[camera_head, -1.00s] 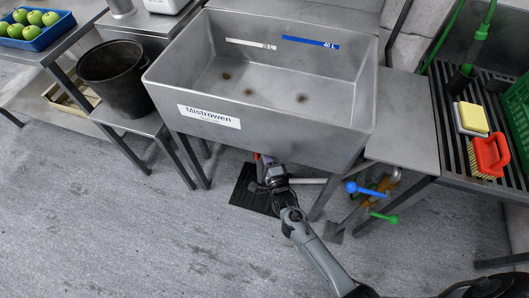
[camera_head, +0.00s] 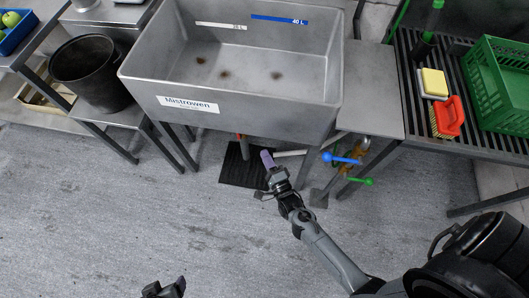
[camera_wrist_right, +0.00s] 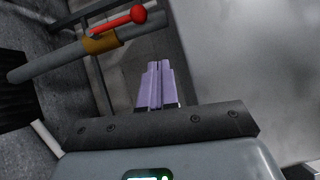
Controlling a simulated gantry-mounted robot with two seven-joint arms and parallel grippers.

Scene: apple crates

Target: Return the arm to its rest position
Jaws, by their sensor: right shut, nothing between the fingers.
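My right gripper (camera_head: 267,160) is in front of the sink's front wall, low near the black floor grate, with the arm reaching up from the bottom right. Its purple fingers also show in the right wrist view (camera_wrist_right: 157,86), pressed together with nothing between them. A dark part of my left gripper (camera_head: 165,289) shows at the bottom edge of the head view; its fingers are too cut off to judge. The steel sink (camera_head: 235,118) stands above and behind the right gripper.
A pipe with a red-knobbed valve (camera_wrist_right: 118,21) is close to the right gripper in the wrist view. Blue (camera_head: 327,157) and green (camera_head: 368,181) valve handles stick out to its right. A black bucket (camera_head: 89,72) stands left. The grey floor in front is open.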

